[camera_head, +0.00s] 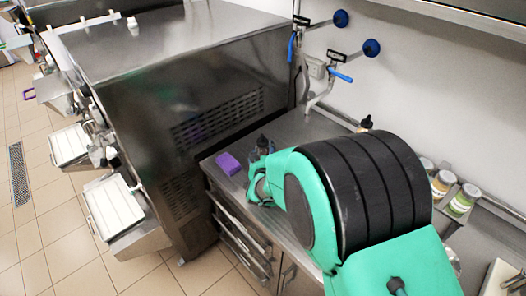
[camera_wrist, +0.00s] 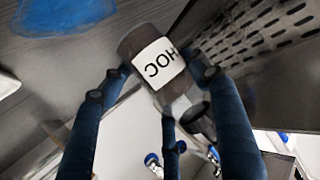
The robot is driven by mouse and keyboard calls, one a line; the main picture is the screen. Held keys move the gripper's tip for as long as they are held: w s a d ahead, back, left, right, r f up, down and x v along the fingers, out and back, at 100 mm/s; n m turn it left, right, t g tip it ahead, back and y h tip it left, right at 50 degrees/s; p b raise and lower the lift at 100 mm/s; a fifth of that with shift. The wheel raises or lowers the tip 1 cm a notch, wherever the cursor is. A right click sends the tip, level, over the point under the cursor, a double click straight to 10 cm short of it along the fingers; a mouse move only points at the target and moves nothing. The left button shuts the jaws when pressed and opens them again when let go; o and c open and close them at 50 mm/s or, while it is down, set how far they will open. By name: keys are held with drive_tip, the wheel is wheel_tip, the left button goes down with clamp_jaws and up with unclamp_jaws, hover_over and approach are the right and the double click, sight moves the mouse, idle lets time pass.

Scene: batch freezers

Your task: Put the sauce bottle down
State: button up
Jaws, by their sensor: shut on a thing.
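The sauce bottle (camera_wrist: 155,62), dark brown with a white label showing part of the word "CHOC", is between the fingers of my gripper (camera_wrist: 160,75) in the wrist view. The blue fingers close around it from both sides, with another finger below in the picture. In the head view my gripper (camera_head: 258,180) is low at the counter's left part, mostly hidden by my green arm. A dark top (camera_head: 262,144) that looks like the bottle's shows just above it. Whether the bottle's base touches the counter cannot be told.
The steel counter (camera_head: 290,128) has a purple block (camera_head: 229,163) left of my gripper. A large steel freezer (camera_head: 170,80) stands close on the left. Blue-handled taps (camera_head: 340,76) are on the back wall. Jars (camera_head: 463,199) and another bottle (camera_head: 367,122) stand along the back, right.

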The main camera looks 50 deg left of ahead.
drive_tip(key=w+a, duration=0.3)
drive_tip(key=a, duration=0.2)
drive_tip(key=shift+w+a+f+b, duration=0.25)
drive_tip(key=shift+w+a+b, duration=0.05)
drive_tip(key=shift+w+a, duration=0.1)
drive_tip(key=shift+f, duration=0.15)
drive_tip(key=shift+f+b, duration=0.5)
drive_tip(key=shift+f, duration=1.1)
drive_tip(key=shift+f, duration=0.25)
drive_tip(key=o, duration=1.4)
drive_tip(key=shift+c, duration=0.2)
drive_tip(key=shift+r, duration=0.1)
drive_tip(key=shift+r, duration=0.15)
drive_tip(key=p+v, duration=0.1)
drive_tip(key=v, duration=1.1)
drive_tip(key=shift+p, duration=0.35)
